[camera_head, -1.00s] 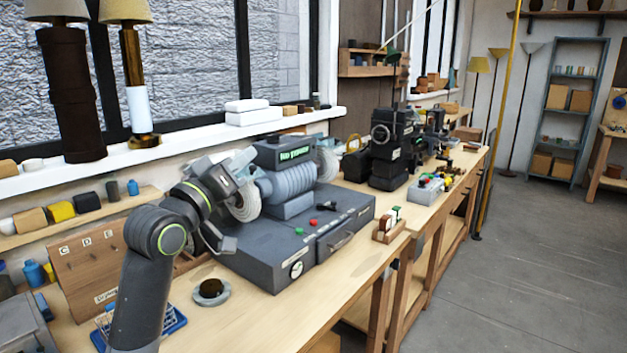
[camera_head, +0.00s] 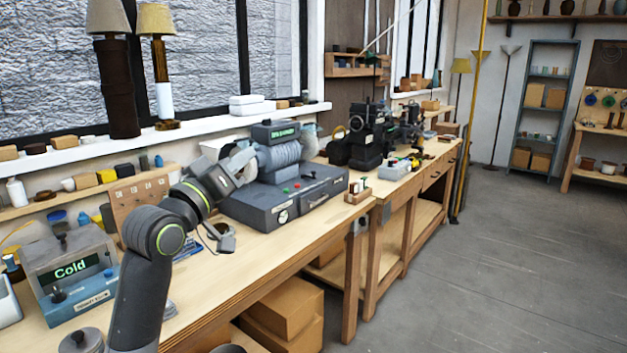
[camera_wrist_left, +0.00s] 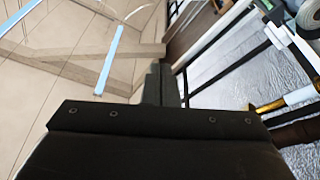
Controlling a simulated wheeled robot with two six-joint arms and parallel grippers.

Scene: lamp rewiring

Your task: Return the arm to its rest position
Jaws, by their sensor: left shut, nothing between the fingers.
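My left arm rises from the bottom left of the head view, bends at the elbow and reaches toward the bench machine. My left gripper (camera_head: 224,178) is at its far end, in front of the grey bench machine (camera_head: 283,203). The fingertips are hard to make out there. In the left wrist view the dark fingers (camera_wrist_left: 166,85) are together, with nothing between them. Whether the gripper touches the machine cannot be told from the head view. My right gripper is not in view.
A grey box with a "Cold" display (camera_head: 72,268) stands on the wooden bench (camera_head: 222,292) at the left. Lamps stand on the window sill (camera_head: 205,124). Cardboard boxes (camera_head: 285,308) are under the bench. The floor (camera_head: 480,270) at the right is clear.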

